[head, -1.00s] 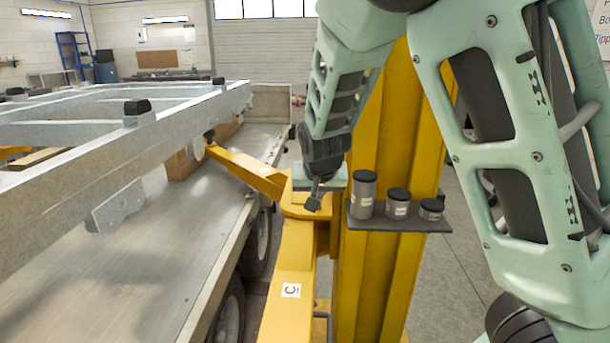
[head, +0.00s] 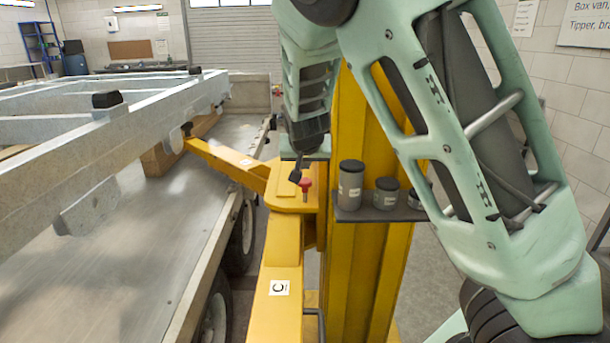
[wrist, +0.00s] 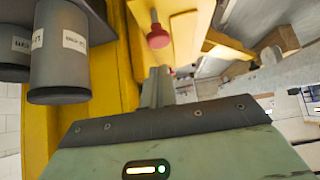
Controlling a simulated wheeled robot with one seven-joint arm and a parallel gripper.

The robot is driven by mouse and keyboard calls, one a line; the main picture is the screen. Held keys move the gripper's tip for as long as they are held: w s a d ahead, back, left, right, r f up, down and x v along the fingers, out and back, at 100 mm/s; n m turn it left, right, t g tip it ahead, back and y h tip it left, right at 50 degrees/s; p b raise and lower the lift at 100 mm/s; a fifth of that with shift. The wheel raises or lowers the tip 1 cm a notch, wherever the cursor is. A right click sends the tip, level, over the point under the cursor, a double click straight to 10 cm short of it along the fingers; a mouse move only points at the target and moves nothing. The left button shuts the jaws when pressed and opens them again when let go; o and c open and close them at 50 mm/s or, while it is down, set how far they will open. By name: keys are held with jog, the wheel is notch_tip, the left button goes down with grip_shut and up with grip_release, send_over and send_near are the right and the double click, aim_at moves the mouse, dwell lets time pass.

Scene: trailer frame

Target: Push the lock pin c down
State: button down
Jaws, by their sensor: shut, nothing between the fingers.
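The lock pin c (head: 306,186) has a red head and stands up from the yellow bracket where the swing arm (head: 230,160) meets the yellow post. A yellow beam in front carries a label "C" (head: 279,287). My gripper (head: 295,176) points down just left of the pin in the head view, its fingers together. In the wrist view the red pin head (wrist: 158,37) is just beyond the tips of my shut fingers (wrist: 158,75), apart from them as far as I can tell.
Dark canisters (head: 350,185) stand on a small shelf (head: 375,215) on the yellow post (head: 365,270), close right of my gripper. A grey trailer frame (head: 130,125) lies over a flat bed (head: 130,250) on the left.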

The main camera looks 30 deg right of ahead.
aim_at(305, 185)
jog(key=x, duration=0.7)
jog(key=shift+w+d+f, duration=0.1)
jog(key=shift+w+f, duration=0.05)
jog(key=shift+f, duration=0.1)
notch_tip(305, 185, down, 4)
jog(key=b, duration=0.2)
jog(key=shift+r+b, duration=0.1)
jog(key=shift+b, duration=0.25)
jog(key=shift+r, duration=0.1)
